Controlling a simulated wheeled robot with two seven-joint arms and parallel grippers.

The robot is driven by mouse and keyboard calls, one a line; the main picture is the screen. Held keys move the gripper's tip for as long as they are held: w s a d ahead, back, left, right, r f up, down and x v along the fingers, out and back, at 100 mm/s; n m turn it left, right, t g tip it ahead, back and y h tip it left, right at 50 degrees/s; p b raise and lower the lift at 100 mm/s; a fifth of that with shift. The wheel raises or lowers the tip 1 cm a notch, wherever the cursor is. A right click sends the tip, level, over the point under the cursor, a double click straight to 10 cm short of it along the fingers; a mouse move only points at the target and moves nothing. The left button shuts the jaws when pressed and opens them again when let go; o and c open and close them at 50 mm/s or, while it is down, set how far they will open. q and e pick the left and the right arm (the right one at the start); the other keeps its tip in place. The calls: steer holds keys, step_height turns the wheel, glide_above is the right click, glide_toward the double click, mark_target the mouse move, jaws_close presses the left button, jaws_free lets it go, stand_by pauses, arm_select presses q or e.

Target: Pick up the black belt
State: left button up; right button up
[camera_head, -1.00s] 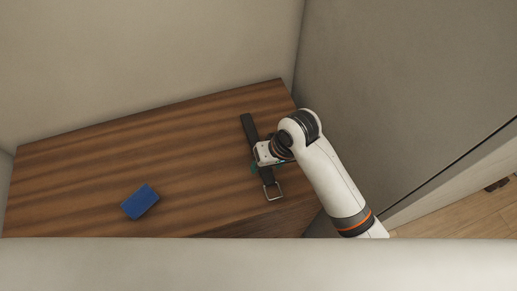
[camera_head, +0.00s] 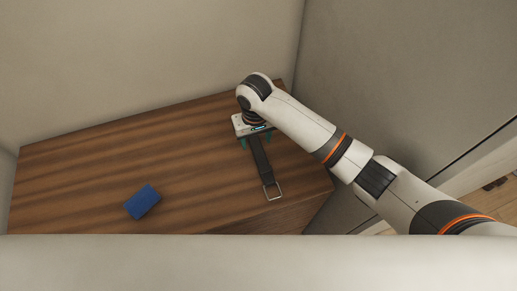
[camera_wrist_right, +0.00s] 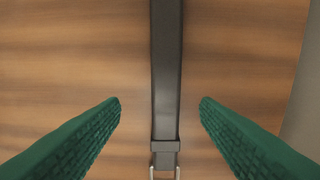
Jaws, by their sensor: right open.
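The black belt (camera_head: 260,160) lies on the wooden surface, its metal buckle (camera_head: 272,190) toward the near edge. My right gripper (camera_head: 256,140) is over the far part of the belt and hides that end. In the right wrist view, the belt (camera_wrist_right: 166,70) runs up and down between the two green fingers of the open gripper (camera_wrist_right: 160,103), with a gap on each side. A belt loop and part of the buckle show at the bottom there. I cannot tell how high the fingers are above the wood. My left gripper is not in view.
A blue box-shaped block (camera_head: 142,202) lies on the wooden surface (camera_head: 90,175) left of the belt. A beige wall stands behind and a grey panel (camera_head: 400,80) at the right. A pale edge (camera_head: 200,262) crosses the front. The wood between block and belt is clear.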

mark_target(258, 150)
steer(key=f, duration=0.1)
steer(key=f+p, duration=0.1)
steer(key=f, duration=0.2)
steer(key=shift+d+f, duration=0.2)
steer(key=shift+d, duration=0.2)
steer(key=shift+f, duration=0.45)
steer(key=c, duration=1.1)
steer(key=shift+r+p, duration=0.15)
steer(key=shift+p, duration=0.15)
